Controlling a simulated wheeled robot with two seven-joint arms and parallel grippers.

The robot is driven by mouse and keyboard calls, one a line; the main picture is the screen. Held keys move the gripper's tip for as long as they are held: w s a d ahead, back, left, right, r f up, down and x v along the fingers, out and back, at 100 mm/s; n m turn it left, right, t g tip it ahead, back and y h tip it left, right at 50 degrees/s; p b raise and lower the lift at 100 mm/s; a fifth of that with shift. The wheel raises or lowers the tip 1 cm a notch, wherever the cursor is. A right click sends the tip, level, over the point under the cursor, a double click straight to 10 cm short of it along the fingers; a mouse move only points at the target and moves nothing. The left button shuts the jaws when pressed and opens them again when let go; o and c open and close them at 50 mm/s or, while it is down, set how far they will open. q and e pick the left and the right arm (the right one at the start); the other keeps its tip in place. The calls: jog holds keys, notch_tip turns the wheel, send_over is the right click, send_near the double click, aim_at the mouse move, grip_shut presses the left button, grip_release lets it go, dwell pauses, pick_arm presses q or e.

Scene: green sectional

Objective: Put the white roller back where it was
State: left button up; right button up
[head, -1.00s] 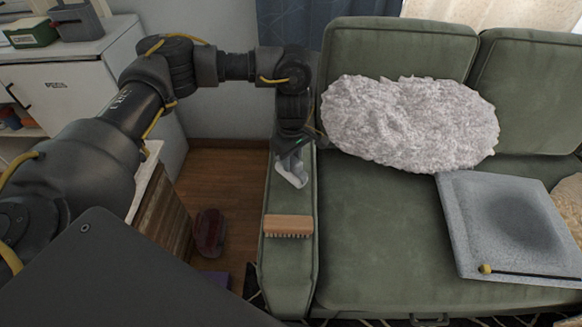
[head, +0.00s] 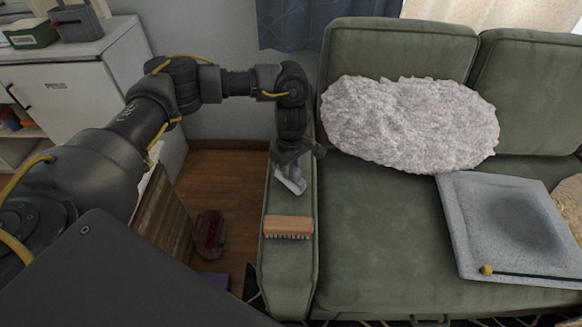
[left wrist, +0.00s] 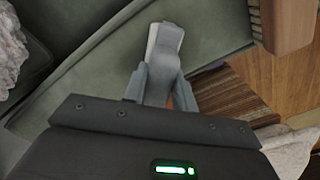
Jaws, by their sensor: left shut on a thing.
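The white roller (head: 291,180) is at the left armrest (head: 290,275) of the green sofa in the head view. My left gripper (head: 287,163) comes down over the armrest from above and is shut on the roller. In the left wrist view, the roller (left wrist: 166,42) sticks out past the fingertips of my left gripper (left wrist: 160,85), over green fabric. I cannot tell whether the roller touches the armrest. My right gripper is not in view.
A wooden brush (head: 288,227) lies on the armrest in front of the roller. A fluffy pillow (head: 410,120) and a grey tray-like panel (head: 465,235) are on the sofa. A dark red object (head: 209,233) stands on the wooden floor to the left.

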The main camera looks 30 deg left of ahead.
pick_arm(q)
jog(key=o, duration=0.9)
jog(key=shift+o, duration=0.7)
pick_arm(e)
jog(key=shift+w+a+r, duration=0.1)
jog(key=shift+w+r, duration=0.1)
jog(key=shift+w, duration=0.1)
pick_arm(q)
jog(key=shift+r, duration=0.15)
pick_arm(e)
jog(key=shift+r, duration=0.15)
pick_arm(q)
notch_tip(320, 180, up, 12)
jog(key=p, duration=0.1)
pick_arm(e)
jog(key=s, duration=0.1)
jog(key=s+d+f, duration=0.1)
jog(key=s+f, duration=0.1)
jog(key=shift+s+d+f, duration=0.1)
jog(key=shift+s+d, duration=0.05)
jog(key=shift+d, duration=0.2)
